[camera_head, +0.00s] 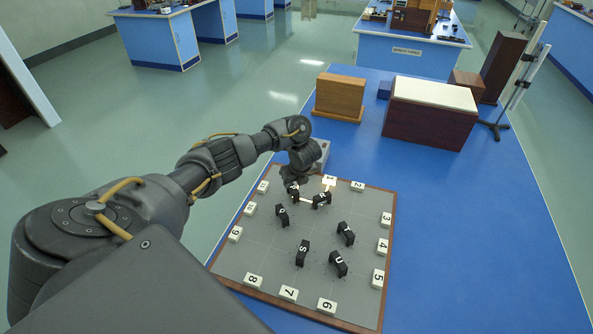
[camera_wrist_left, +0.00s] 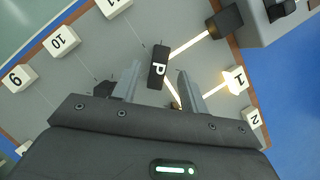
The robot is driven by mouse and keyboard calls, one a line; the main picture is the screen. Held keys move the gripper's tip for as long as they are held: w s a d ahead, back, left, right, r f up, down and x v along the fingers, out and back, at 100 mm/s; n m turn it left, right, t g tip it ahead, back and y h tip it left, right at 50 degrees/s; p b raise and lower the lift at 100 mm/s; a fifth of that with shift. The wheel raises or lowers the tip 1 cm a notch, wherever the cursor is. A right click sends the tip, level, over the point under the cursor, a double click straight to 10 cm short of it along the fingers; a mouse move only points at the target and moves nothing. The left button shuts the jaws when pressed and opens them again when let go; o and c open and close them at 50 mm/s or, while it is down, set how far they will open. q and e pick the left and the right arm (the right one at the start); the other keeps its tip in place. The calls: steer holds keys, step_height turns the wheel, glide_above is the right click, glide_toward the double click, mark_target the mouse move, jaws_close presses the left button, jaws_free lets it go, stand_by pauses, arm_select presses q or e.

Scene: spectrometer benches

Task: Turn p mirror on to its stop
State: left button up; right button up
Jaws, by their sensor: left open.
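The p mirror (camera_wrist_left: 158,66) is a small black block with a white letter P, upright on the grey board. My left gripper (camera_wrist_left: 159,70) is open above it, with one finger on each side of it in the picture and a visible gap to each. I cannot tell how deep the fingers reach. In the head view the left gripper (camera_head: 294,181) largely hides the p mirror (camera_head: 293,190). A bright beam runs from a dark lamp block (camera_wrist_left: 226,19) to the p mirror, then on behind my fingers and towards the glowing block 1 (camera_wrist_left: 235,80).
Other lettered black mirrors stand close by: Q (camera_head: 282,215), R (camera_head: 322,200), T (camera_head: 346,234), S (camera_head: 302,253) and U (camera_head: 338,263). White numbered blocks ring the wood-edged board (camera_head: 232,280). A wooden box (camera_head: 340,95) and a dark box (camera_head: 430,120) stand behind.

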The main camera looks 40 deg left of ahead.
mark_target(297, 193)
arm_select(q)
steer(key=p+v, duration=0.5)
steer(key=v, duration=0.1)
steer(key=shift+r, duration=0.4)
steer(key=shift+s+d, duration=0.1)
steer(key=shift+d, duration=0.05)
